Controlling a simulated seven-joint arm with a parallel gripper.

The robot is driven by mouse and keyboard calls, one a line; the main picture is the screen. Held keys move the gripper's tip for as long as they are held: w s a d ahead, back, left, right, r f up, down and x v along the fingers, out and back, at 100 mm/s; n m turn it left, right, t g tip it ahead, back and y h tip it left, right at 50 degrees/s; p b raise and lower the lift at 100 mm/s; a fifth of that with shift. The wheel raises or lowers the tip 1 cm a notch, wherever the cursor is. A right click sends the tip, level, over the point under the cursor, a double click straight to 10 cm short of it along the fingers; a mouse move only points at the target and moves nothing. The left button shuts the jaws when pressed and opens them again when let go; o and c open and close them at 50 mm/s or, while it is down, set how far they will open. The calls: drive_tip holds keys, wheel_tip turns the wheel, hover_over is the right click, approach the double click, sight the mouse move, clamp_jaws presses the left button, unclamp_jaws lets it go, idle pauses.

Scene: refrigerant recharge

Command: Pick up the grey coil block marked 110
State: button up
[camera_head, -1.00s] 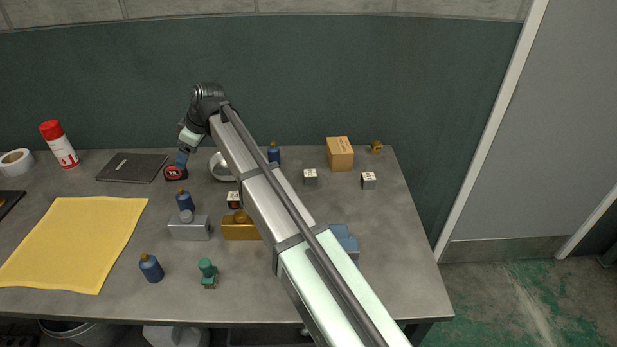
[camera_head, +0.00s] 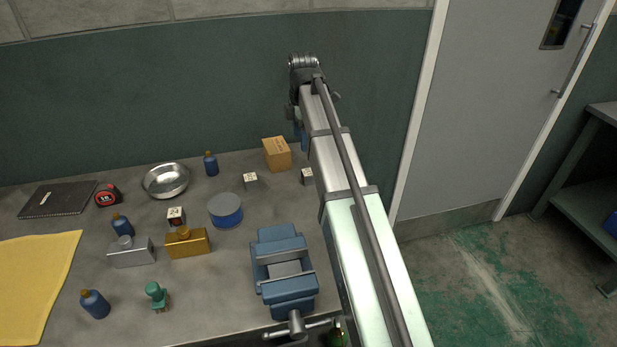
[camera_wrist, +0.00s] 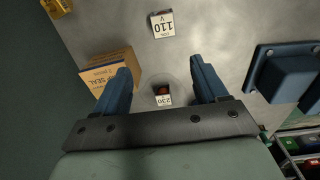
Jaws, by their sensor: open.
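The grey block marked 110 (camera_wrist: 162,24) lies at the top middle of the wrist view, its white label upside down.
A cardboard box (camera_head: 277,153) stands close by and shows beside the left finger in the wrist view (camera_wrist: 104,74). A blue vise (camera_head: 285,272) stands at the front. A blue round tin (camera_head: 225,210), steel bowl (camera_head: 166,181) and blue bottle (camera_head: 210,163) are left.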

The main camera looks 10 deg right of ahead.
drive_tip(key=d, duration=0.2)
hover_over(309, 172)
wheel_tip(309, 172, down, 8)
drive_tip(key=shift+d+r, duration=0.1)
drive_tip(key=shift+d, duration=0.05)
drive_tip(key=shift+a+f, duration=0.2)
drive_tip(key=shift+f, duration=2.7)
drive_tip(key=shift+c, duration=0.2)
drive_tip(key=c, duration=1.1)
drive_tip(key=shift+r, duration=0.15)
